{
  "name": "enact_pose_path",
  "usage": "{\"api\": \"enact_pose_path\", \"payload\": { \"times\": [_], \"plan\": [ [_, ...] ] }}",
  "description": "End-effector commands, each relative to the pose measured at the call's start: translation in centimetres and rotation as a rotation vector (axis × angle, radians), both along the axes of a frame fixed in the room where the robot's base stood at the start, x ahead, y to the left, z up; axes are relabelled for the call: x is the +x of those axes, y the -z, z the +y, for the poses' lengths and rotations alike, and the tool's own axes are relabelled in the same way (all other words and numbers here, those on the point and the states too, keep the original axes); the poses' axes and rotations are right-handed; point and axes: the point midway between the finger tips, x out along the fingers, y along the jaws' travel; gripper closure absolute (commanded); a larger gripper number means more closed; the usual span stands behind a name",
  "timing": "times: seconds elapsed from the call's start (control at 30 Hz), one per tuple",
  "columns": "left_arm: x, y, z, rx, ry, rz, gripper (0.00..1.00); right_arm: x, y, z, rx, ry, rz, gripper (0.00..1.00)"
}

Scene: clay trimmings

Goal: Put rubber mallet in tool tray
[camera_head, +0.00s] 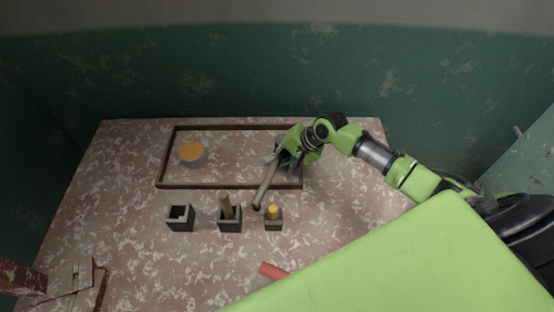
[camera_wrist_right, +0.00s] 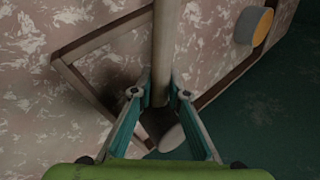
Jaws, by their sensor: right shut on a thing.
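The tool tray (camera_head: 228,187) is a shallow rectangular dark-brown frame at the back of the table; its rim also shows in the right wrist view (camera_wrist_right: 84,88). My right gripper (camera_head: 280,160) is over the tray's right end, shut on the rubber mallet. The mallet's pale wooden handle (camera_head: 267,184) slants toward the front, past the tray's front rim, and ends in a dark tip. In the right wrist view the handle (camera_wrist_right: 166,45) runs up from between the fingers (camera_wrist_right: 158,100), with a dark cylindrical part with a pale end low between them. My left gripper is not in view.
A grey round thing with an orange top (camera_head: 192,153) sits in the tray's left part. In front stand an empty square holder (camera_head: 180,224), a holder with a wooden stick (camera_head: 229,225) and one with a yellow peg (camera_head: 273,223). A red cylinder (camera_head: 271,270) lies nearer, partly hidden.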

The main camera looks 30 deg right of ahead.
Motion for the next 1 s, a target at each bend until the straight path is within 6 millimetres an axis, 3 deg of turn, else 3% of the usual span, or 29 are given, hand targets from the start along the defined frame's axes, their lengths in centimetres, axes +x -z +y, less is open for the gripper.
{"api": "enact_pose_path", "payload": {
  "times": [0.4, 0.43, 0.5, 0.83, 1.0],
  "plan": [
    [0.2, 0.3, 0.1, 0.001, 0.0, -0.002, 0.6, 0.1, 0.8, 0.0, 0.002, 0.001, -0.002, 1.0],
    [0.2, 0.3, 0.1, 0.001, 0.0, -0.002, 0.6, 0.1, 0.8, 0.0, 0.002, 0.001, -0.002, 0.82],
    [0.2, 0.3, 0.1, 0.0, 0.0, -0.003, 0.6, 0.1, 0.8, 0.0, 0.001, 0.001, -0.003, 0.65],
    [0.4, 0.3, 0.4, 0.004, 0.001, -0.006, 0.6, -0.1, 0.9, 0.0, 0.0, 0.0, 0.002, 0.65],
    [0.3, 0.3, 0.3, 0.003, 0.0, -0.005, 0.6, -0.6, -0.1, -0.5, -0.002, 0.0, 0.001, 0.65]
  ]
}}
